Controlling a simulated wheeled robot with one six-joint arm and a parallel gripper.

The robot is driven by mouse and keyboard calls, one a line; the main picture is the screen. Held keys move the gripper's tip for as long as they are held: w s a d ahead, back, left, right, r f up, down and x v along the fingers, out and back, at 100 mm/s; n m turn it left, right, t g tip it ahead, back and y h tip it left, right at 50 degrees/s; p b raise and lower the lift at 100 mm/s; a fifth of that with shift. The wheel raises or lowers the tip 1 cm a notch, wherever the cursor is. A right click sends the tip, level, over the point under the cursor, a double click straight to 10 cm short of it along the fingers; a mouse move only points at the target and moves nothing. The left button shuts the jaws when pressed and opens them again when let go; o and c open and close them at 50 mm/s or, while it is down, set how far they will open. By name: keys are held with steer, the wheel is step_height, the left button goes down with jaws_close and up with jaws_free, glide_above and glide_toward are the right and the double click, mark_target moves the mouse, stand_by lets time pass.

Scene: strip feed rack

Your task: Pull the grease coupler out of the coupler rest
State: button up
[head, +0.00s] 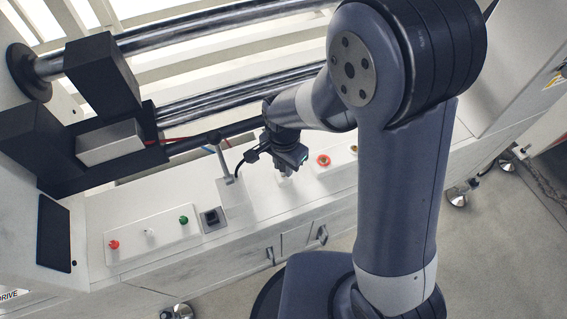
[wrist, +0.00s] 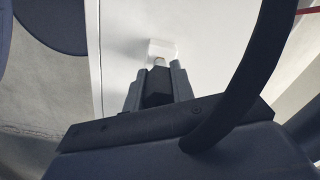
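My gripper (wrist: 158,80) points at a small white block, which I take for the coupler rest (wrist: 163,46), on the white panel. A dark body with a pale metal tip, apparently the grease coupler (wrist: 156,88), fills the gap between the two grey fingers, which touch its sides. Its tip meets the near edge of the rest; I cannot tell how deep it sits. In the head view my gripper (head: 287,167) is low over the white ledge, and the rest is mostly hidden under it.
A thin post (head: 224,165) stands close by. Steel rollers (head: 220,30) run behind.

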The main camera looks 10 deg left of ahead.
steer(key=c, duration=0.4)
steer(key=shift+r+p, duration=1)
steer(key=shift+r, duration=0.3)
steer(key=shift+c, duration=0.3)
steer(key=shift+r+p, duration=1.15)
steer(key=shift+r, duration=0.35)
steer(key=shift+r+p, duration=1.15)
steer(key=shift+r, duration=0.35)
steer(key=shift+r+p, duration=1.1)
steer(key=shift+r, duration=0.4)
